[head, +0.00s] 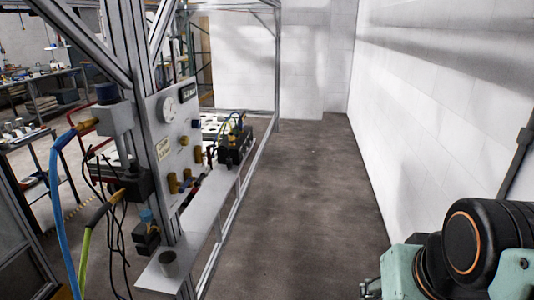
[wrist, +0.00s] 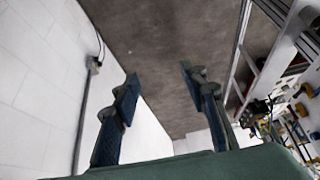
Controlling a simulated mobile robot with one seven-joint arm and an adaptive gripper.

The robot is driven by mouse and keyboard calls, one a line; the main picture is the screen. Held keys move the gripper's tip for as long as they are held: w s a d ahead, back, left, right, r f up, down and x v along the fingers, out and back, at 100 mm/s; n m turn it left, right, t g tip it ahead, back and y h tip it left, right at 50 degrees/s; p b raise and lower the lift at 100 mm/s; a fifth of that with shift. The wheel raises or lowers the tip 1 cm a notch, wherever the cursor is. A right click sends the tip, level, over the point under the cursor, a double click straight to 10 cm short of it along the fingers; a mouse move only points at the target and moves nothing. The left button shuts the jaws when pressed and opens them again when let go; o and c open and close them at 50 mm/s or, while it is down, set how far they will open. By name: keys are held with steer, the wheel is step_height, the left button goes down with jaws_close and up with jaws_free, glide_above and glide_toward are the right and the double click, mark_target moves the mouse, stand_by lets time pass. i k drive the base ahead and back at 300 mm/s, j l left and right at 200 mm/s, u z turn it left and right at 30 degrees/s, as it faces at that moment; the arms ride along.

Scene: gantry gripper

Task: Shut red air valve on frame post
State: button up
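The aluminium frame post (head: 128,60) stands at the left in the head view. A grey panel (head: 165,145) on it carries a round gauge, a small display and several brass fittings (head: 173,183). A small reddish part shows near the brass fittings, but I cannot tell whether it is the red air valve or how its handle is set. My gripper (wrist: 160,78) is open and empty in the wrist view, over bare floor and apart from the frame. The frame and its fittings (wrist: 304,90) show at the right edge of that view.
A grey shelf (head: 165,277) juts from the frame below the panel. Blue (head: 57,190) and green hoses and black cables hang at the left. A black device (head: 235,148) sits farther along. The floor aisle (head: 310,210) beside the white wall (head: 430,110) is clear.

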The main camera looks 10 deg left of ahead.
mark_target(208, 148)
steer(key=i+u, duration=0.4)
steer(key=i, duration=0.7)
